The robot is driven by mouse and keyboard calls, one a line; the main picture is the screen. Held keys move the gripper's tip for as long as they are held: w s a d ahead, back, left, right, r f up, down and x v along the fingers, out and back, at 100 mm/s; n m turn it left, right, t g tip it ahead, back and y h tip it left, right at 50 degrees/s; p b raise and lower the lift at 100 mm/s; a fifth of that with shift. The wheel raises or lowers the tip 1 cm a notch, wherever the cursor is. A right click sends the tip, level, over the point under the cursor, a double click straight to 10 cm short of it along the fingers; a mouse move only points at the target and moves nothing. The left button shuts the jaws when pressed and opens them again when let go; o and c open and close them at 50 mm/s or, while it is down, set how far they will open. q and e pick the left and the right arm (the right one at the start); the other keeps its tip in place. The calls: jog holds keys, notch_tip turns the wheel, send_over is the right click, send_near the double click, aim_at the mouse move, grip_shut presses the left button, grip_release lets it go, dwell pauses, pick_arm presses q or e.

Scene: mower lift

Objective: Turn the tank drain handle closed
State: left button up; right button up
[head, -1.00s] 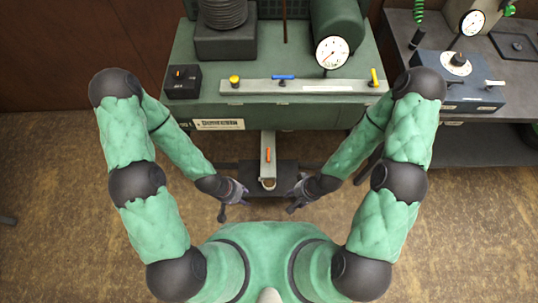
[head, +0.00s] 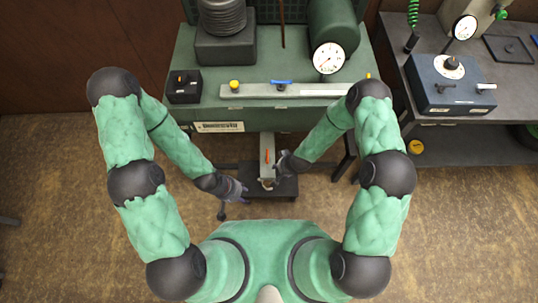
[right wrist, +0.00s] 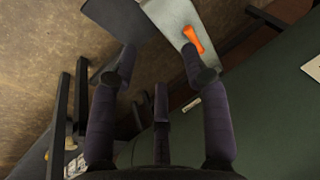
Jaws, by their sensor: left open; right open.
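A small orange handle (head: 267,157) sits on a grey upright bar (head: 265,145) low at the front of the green machine. In the right wrist view the orange handle (right wrist: 193,38) lies by the right-hand fingertip, outside the middle of the jaws. My right gripper (head: 279,166) is open and just right of the bar; its fingers (right wrist: 160,52) are spread and empty. I cannot tell whether they touch anything. My left gripper (head: 242,190) is open and empty, left of the bar. A blue handle (head: 281,82) is on the rail above. Which handle is the tank drain is not marked.
The rail (head: 300,91) also carries a yellow knob (head: 234,85) and a partly hidden yellow handle (head: 368,76). A gauge (head: 328,57) stands behind it, before a green tank (head: 334,28). A dark bench (head: 440,127) is at the right.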

jog(key=t+p, duration=0.1)
jog(key=p, duration=0.1)
send_near(267, 157)
jog(key=shift+n+t, duration=0.3)
jog(key=b+x, duration=0.1)
jog(key=x, duration=0.2)
jog(key=b+x, duration=0.2)
jog(key=x, duration=0.1)
jog(key=d+b+x, duration=0.1)
jog(key=x, duration=0.2)
jog(key=shift+a+f, duration=0.1)
jog(key=shift+f, duration=0.25)
grip_shut()
